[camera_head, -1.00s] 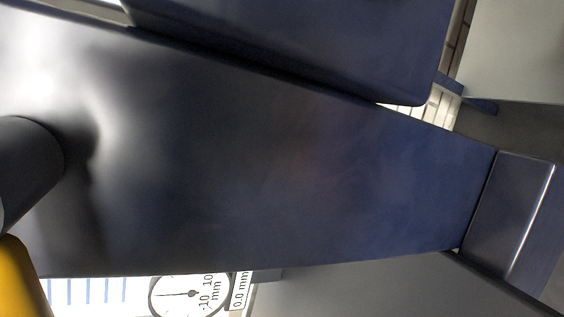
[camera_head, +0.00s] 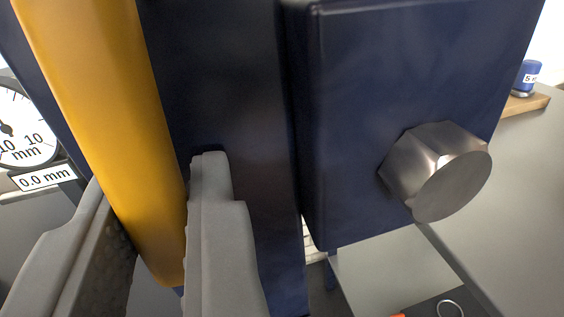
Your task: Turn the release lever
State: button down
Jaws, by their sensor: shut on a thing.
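A yellow lever (camera_head: 115,120) runs from the upper left down to the lower middle-left in the head camera view, in front of dark blue body parts. My gripper (camera_head: 165,215) is shut on the yellow lever near its lower end, one grey finger on each side. The lever's upper end is out of the picture. I cannot see what it is mounted on.
A dark blue block (camera_head: 400,60) with a hexagonal metal bolt (camera_head: 437,170) stands close to the right of my gripper. A dial gauge (camera_head: 20,130) with a "0.0 mm" label (camera_head: 43,178) is at the left. A blue weight-like cylinder (camera_head: 527,75) sits on a wooden ledge (camera_head: 525,105) at the far right.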

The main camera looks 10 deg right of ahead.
jog(key=shift+d+n, duration=0.45)
jog(key=shift+n, duration=0.25)
jog(key=c, duration=1.3)
grip_release()
jog(key=shift+a, duration=0.15)
jog(key=shift+s, duration=0.15)
jog(key=shift+s, duration=0.8)
jog(key=shift+s, duration=0.1)
jog(key=shift+s, duration=2.95)
